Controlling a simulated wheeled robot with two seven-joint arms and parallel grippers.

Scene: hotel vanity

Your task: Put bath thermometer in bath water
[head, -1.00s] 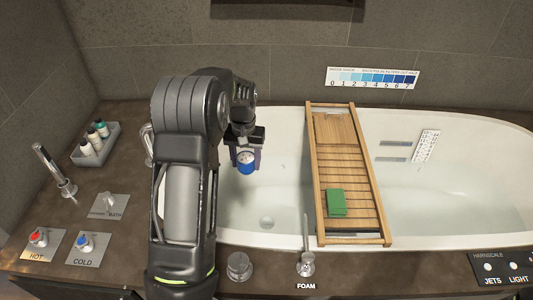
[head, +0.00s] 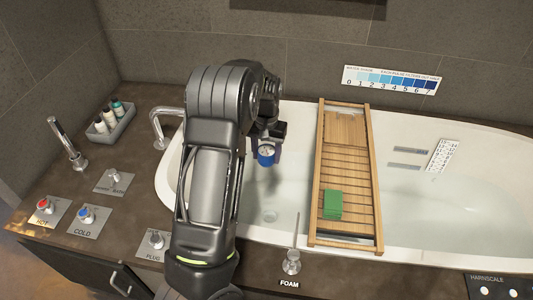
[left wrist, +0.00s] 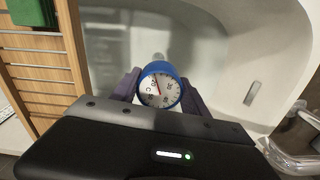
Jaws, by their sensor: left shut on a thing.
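The bath thermometer (head: 266,154) has a round white dial in a blue rim. My left gripper (head: 268,140) is shut on it and holds it over the left part of the white bathtub (head: 168,190). In the left wrist view the thermometer's dial (left wrist: 160,90) faces the camera, between the two fingers. The bath water (head: 285,195) is clear and lies below the thermometer. I cannot tell whether the thermometer touches the water. My right gripper is not in view.
A wooden bath tray (head: 345,160) with a green block (head: 332,205) spans the tub to the right of my left gripper. A faucet (head: 160,125), a bottle caddy (head: 110,122) and hot and cold knobs stand on the left deck. A foam lever (head: 292,262) stands at the front edge.

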